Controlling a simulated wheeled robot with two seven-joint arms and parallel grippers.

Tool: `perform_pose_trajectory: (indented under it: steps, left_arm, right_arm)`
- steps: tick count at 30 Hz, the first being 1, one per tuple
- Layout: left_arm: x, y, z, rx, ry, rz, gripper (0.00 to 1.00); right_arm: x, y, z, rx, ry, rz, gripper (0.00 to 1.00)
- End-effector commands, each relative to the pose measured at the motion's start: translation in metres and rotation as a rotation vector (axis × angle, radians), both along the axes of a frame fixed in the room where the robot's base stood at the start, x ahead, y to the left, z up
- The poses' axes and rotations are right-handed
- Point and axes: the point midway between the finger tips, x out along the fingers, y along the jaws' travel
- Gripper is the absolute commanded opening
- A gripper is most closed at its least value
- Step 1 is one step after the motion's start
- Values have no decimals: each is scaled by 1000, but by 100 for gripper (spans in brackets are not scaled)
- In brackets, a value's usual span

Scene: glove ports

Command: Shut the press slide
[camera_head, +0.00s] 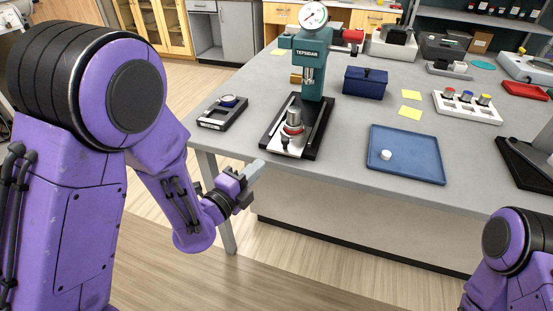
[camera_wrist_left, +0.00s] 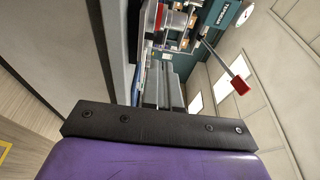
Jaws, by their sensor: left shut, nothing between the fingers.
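The teal press (camera_head: 308,55) stands on a black base (camera_head: 318,125) near the table's front edge, with a round gauge on top. Its pale metal slide (camera_head: 272,143) lies out at the front of the base. It carries a metal cylinder with a red ring (camera_head: 293,128) and a small dark knob (camera_head: 285,144). The ram above is apart from the cylinder. My left gripper (camera_head: 257,168) is shut and empty, just in front of the table edge, below and left of the slide's front. In the left wrist view its fingers (camera_wrist_left: 160,85) point towards the press. My right gripper is out of view.
A black device (camera_head: 222,113) lies left of the press. A blue box (camera_head: 365,81), yellow notes (camera_head: 410,112), a blue tray (camera_head: 405,165) with a white piece, and a white rack (camera_head: 467,107) stand to the right. The table's front edge is close to my left gripper.

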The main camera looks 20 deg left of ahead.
Motion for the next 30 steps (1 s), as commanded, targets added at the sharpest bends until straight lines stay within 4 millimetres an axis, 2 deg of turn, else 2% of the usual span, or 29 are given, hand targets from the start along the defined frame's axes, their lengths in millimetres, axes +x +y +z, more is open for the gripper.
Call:
perform_pose_trajectory:
  steps: [3,6,12,17,26,30]
  left_arm:
    - [26,-8,6,-4,2,0,0]
    - [46,-14,6,-4,1,1,0]
    - [76,-23,4,-3,2,0,0]
    - [86,-26,1,0,2,1,0]
    - [87,-26,0,0,2,0,0]
    - [100,-27,-2,3,-2,-1,0]
  right_arm:
    - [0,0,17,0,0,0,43]
    - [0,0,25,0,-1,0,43]
    - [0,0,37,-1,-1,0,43]
    - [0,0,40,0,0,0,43]
    - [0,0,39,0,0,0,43]
    - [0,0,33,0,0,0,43]
